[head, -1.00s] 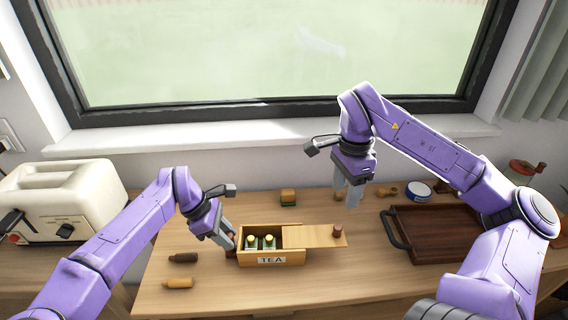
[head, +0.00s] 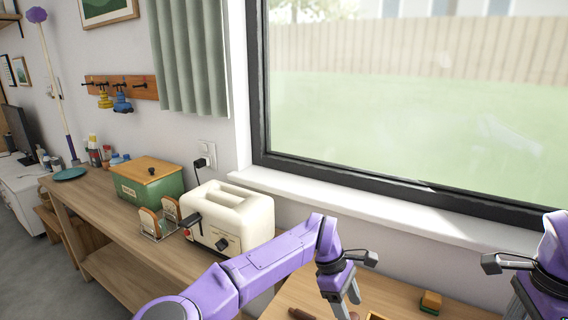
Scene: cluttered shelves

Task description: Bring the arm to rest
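My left arm reaches in from the bottom of the head view, and its gripper (head: 345,298) points down over the near wooden table. Its two fingers stand apart with nothing seen between them. My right arm shows only in part at the right edge; its fingers are outside the frame. Only a small edge of the tea box (head: 377,316) shows at the bottom of the picture, and the rest is cut off.
A cream toaster (head: 232,222) stands left of my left arm on a long counter. Beyond it are a toast rack (head: 160,222) and a green bread box (head: 148,184). The window sill (head: 370,216) runs behind.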

